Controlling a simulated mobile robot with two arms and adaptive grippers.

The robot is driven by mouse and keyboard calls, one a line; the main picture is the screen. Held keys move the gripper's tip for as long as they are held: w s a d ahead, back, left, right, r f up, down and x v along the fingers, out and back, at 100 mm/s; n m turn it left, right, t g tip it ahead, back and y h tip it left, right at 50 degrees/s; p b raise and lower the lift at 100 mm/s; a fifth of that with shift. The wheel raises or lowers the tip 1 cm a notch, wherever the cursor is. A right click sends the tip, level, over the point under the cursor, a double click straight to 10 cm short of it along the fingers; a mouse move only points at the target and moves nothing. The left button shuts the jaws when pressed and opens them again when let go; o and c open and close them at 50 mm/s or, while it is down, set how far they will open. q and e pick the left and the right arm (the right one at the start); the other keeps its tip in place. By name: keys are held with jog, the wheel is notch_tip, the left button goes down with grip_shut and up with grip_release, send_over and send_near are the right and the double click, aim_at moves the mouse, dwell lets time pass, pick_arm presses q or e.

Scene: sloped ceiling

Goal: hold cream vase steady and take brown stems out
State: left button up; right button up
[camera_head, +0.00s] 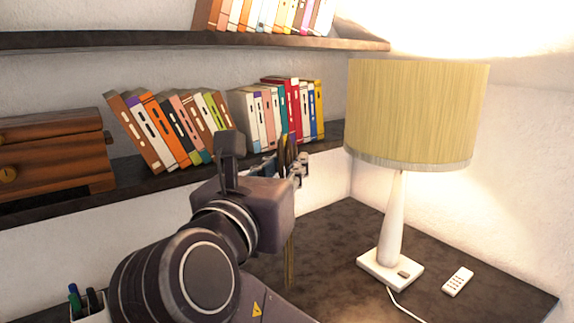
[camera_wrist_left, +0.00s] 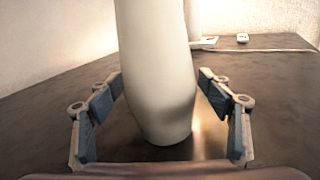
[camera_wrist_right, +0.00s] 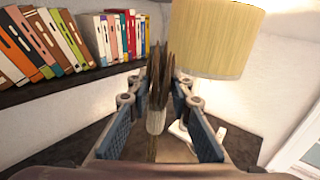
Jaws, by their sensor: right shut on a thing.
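The brown stems (camera_wrist_right: 160,80) stand between the fingers of my right gripper (camera_wrist_right: 158,92), which is shut on them. Their dark bushy tops point up, with a pale band below and a thin stalk further down. In the head view my right gripper (camera_head: 292,168) is at shelf height, and the thin stalk of the stems (camera_head: 289,262) hangs below it. The cream vase (camera_wrist_left: 158,75) stands upright on the dark table in the left wrist view. My left gripper (camera_wrist_left: 160,92) is open, with a finger on either side of the vase. The vase is hidden in the head view.
A lamp (camera_head: 395,215) with a yellow shade stands on the table (camera_head: 480,295), a white remote (camera_head: 457,281) to its right. Shelves with books (camera_head: 172,125) and a wooden chest (camera_head: 50,150) line the wall. A pen holder (camera_head: 88,305) is at lower left.

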pick_arm(q)
jog(key=v, duration=1.2)
dwell(0.4)
